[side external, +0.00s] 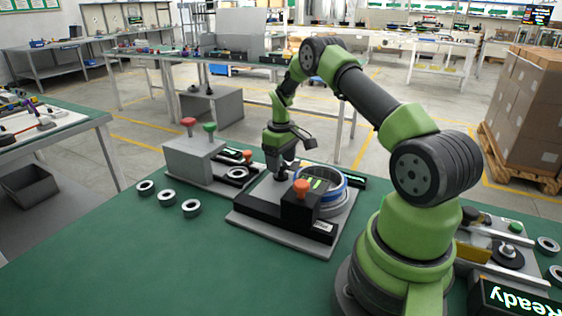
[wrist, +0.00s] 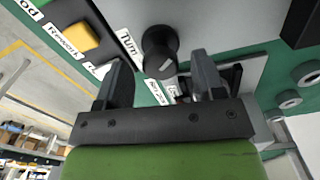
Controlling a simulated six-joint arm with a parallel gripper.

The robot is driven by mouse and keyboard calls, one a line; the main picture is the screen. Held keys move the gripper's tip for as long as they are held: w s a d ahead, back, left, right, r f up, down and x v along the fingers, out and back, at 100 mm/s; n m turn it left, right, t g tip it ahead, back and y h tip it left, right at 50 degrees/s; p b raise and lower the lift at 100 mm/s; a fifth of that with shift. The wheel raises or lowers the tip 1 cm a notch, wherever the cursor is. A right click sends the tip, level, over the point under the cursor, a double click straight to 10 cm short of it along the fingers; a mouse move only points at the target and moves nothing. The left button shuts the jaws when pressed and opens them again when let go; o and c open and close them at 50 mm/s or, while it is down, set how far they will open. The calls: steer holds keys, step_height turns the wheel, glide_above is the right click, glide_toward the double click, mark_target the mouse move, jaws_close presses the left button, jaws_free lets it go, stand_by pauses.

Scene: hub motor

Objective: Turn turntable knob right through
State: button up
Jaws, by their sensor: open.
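The black turntable knob (wrist: 160,48) shows in the wrist view beside a white label reading "Turn" (wrist: 130,43). A light pointer mark is on its end. My gripper (wrist: 158,66) is open, with one finger on each side of the knob in the picture. Gaps show between the knob and both fingers, and I cannot tell whether the fingertips reach down around it. In the side view my gripper (side external: 286,170) points down just behind the fixture with the blue-rimmed ring (side external: 335,180). The knob cannot be made out clearly there.
An orange-topped knob (side external: 301,187) stands on the fixture's black block, close to my gripper. A grey box (side external: 193,158) with red and green buttons is at left. Several metal rings (side external: 191,208) lie on the green table, whose front left is clear. A yellow button (wrist: 81,42) is near the knob.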

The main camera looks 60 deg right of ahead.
steer(key=shift+f, duration=0.3)
steer(key=c, duration=0.9)
steer(key=shift+m, duration=0.3)
steer(key=m, duration=0.4)
steer(key=shift+m, duration=2.4)
